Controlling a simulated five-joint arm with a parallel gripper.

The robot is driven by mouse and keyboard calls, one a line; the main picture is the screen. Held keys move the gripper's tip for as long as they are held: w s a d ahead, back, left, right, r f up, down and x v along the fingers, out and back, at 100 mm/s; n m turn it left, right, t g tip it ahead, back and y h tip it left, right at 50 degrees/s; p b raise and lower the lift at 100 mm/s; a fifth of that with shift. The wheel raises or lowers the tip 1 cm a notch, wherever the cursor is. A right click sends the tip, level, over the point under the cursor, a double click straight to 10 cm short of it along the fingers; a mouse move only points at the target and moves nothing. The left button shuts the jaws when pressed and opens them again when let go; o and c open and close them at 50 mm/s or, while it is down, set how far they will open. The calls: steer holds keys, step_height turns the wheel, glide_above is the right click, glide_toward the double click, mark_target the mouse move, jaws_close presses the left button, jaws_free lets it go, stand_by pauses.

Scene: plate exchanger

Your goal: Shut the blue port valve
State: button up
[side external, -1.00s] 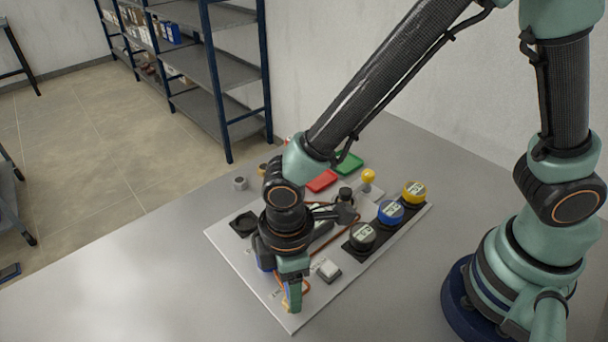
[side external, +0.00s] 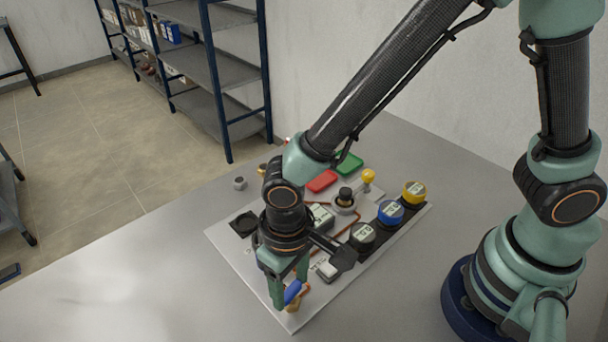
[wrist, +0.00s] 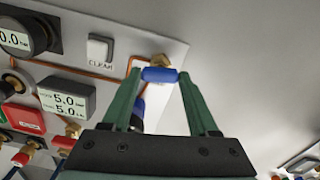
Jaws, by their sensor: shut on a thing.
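The blue port valve's handle (side external: 292,291) is a short blue bar on a brass body at the near corner of the pale panel (side external: 240,268). My gripper (side external: 289,289) points down over it with one finger on each side. In the wrist view the blue handle (wrist: 160,75) lies crosswise between the fingertips of my gripper (wrist: 160,78), which is shut on it. The brass body (wrist: 161,60) shows just beyond the handle. Another blue part (wrist: 138,110) shows lower, partly hidden behind the left finger.
A white push button (side external: 328,270) sits close to my wrist. Black, blue and yellow round gauges (side external: 390,211) line the panel's right edge. A red tray (side external: 321,181) and a green tray (side external: 347,163) lie behind.

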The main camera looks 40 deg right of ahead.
mark_target(290, 289)
steer(key=shift+m, duration=1.1)
steer(key=o, duration=1.4)
steer(key=shift+r, duration=0.15)
step_height(290, 289, up, 12)
steer(key=shift+f, duration=0.1)
steer(key=w+d+r+t, duration=0.1)
steer(key=d+r+t, duration=0.1)
steer(key=d, duration=0.6)
steer(key=w+d+r+t, duration=0.1)
steer(key=d+r, duration=0.2)
steer(key=d, duration=0.5)
steer(key=w+d+r+t, duration=0.2)
steer(key=d+r, duration=0.1)
steer(key=d, duration=0.6)
steer(key=shift+r+t, duration=0.3)
steer(key=shift+r, duration=0.05)
